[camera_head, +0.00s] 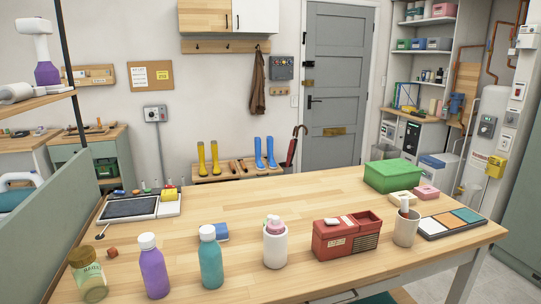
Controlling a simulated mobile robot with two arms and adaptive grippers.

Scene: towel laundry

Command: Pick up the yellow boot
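A pair of yellow boots (208,159) stands upright on a low wooden rack (240,170) by the back wall, beyond the table. The two boots are side by side, with their feet at the rack's top. Neither my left gripper nor my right gripper is in view.
A wide wooden table (300,190) fills the foreground, with bottles, a red box (345,238) and a green box (392,175) on it. Blue boots (265,153) and a red umbrella (294,147) stand right of the yellow pair. A grey door (337,90) is behind.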

